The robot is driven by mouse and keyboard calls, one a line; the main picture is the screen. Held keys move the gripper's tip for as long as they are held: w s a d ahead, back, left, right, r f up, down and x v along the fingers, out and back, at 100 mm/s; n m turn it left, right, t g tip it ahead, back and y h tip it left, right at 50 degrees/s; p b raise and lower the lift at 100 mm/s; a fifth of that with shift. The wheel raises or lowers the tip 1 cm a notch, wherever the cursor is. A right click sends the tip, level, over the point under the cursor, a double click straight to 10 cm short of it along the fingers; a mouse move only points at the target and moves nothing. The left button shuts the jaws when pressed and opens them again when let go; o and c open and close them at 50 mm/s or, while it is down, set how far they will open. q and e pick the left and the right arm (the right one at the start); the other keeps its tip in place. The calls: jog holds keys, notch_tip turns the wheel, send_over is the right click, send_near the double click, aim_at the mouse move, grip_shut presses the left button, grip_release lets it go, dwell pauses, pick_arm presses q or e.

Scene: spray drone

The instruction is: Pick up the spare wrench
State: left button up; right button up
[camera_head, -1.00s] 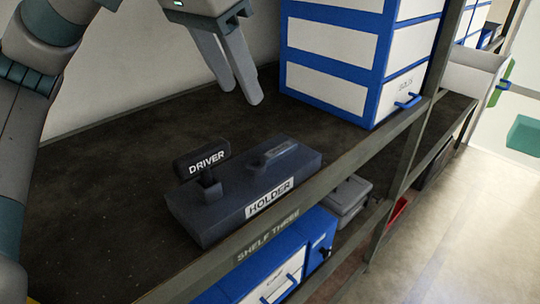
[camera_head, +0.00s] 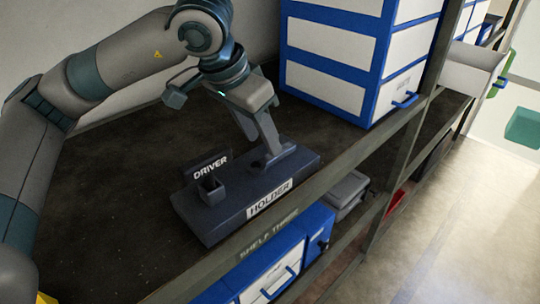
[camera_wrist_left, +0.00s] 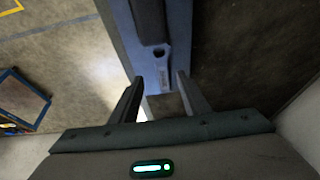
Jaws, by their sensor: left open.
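A dark blue-grey holder (camera_head: 225,217) lies on the shelf, with a white label reading HOLDER on its front face. A black tag reading DRIVER (camera_head: 209,167) stands at its left end. My left gripper (camera_head: 265,148) is open, pointing down over the holder's right half. In the left wrist view the open left gripper (camera_wrist_left: 159,80) has its fingers on either side of the holder (camera_wrist_left: 125,32). A small piece with pale lettering (camera_wrist_left: 163,76) shows between the fingers, near a dark round hole. I cannot tell whether it is the wrench. My right gripper is out of view.
A blue and white drawer cabinet (camera_head: 345,60) stands behind and right of the holder. The dark shelf (camera_head: 110,215) is bare at the left. A front rail reads SHELF THREE, with blue and white drawers (camera_head: 270,275) and a grey case (camera_head: 346,190) below.

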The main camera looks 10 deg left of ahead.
aim_at(269, 157)
pick_arm(q)
jog(key=shift+w+f+p, duration=0.2)
jog(key=shift+f+p, duration=0.15)
jog(key=shift+p, duration=0.2)
jog(key=p+x, duration=0.2)
jog(key=x, duration=0.1)
jog(key=shift+w+f, duration=0.1)
jog(key=shift+f, duration=0.2)
jog(key=shift+w+f, duration=0.1)
jog(key=shift+f, duration=0.3)
jog(key=shift+c, duration=0.3)
grip_shut()
